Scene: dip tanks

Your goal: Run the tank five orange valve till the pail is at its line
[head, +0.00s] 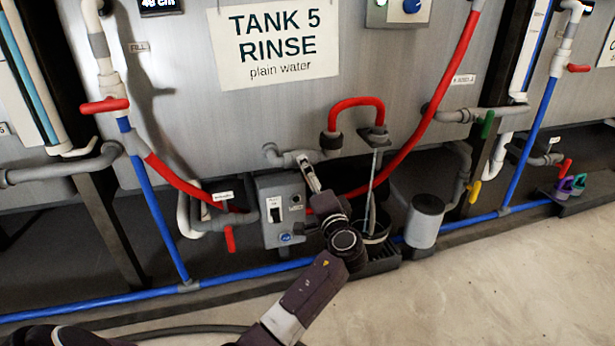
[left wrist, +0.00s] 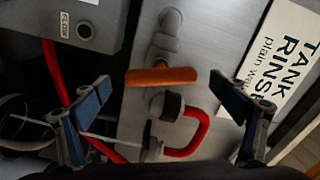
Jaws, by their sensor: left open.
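The orange valve handle (left wrist: 162,76) shows in the left wrist view as a bar on a grey pipe. My left gripper (left wrist: 160,84) is open, its two blue-padded fingers on either side of the bar with gaps between. In the head view my left gripper (head: 309,174) is at the pipe under the tank 5 sign (head: 275,42), and the handle is hidden there. The dark pail (head: 378,238) stands below the red hose's outlet, partly behind my arm. A thin pale line runs from the outlet to the pail; I cannot tell if it is water. The pail's line and level are unreadable.
A grey switch box (head: 282,212) is left of my gripper. A grey cylinder (head: 424,222) stands right of the pail. Red handles (head: 104,105) and blue pipes (head: 158,215) are on the left. The floor in front (head: 500,290) is mostly clear.

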